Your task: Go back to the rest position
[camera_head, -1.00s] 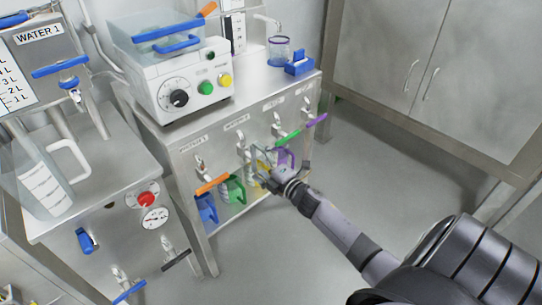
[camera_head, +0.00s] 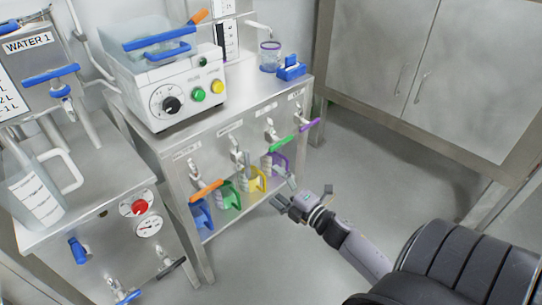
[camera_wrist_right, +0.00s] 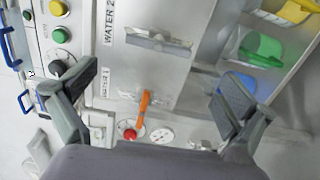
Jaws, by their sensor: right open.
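My right gripper (camera_head: 287,196) is open and empty in the head view, in the free space in front of the metal cabinet (camera_head: 240,133) and apart from it. In the right wrist view its two fingers (camera_wrist_right: 150,98) are spread wide with nothing between them. Behind the gripper, a yellow jug (camera_head: 256,180), a green jug (camera_head: 230,197), a blue jug (camera_head: 202,216) and a purple-handled jug (camera_head: 279,163) stand on the cabinet's low shelf. My left gripper is in neither view.
Valve handles stick out of the cabinet front: orange (camera_head: 206,191), green (camera_head: 281,144) and purple (camera_head: 309,125). A white machine (camera_head: 165,90) stands on top. A clear pitcher (camera_head: 33,195) stands on the left bench (camera_head: 95,195). The floor (camera_head: 370,160) at right is clear.

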